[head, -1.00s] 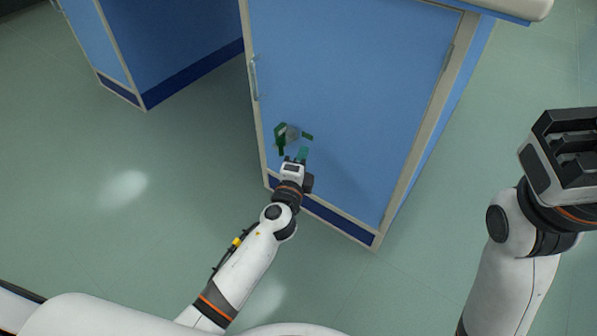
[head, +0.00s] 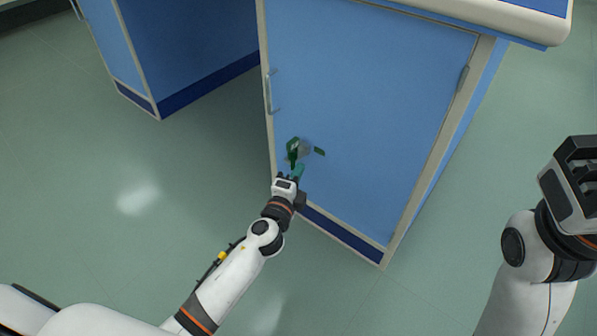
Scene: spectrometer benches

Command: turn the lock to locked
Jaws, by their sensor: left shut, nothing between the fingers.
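The lock (head: 305,148) is a small grey round piece on the lower left of the blue cabinet door. A green handle or tag (head: 293,150) stands at its left and a small green mark (head: 319,151) lies at its right. My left gripper (head: 297,172) is shut and empty, just below the lock; I cannot tell whether its tips touch it. My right gripper (head: 566,178) is at the right edge, far from the lock; whether its jaws are open is unclear.
The blue cabinet door (head: 370,100) has a light frame and a vertical metal handle (head: 270,92) on its left side. A worktop edge (head: 520,12) overhangs above. Another blue cabinet (head: 185,50) stands at the back left. The green floor (head: 80,190) is clear at left.

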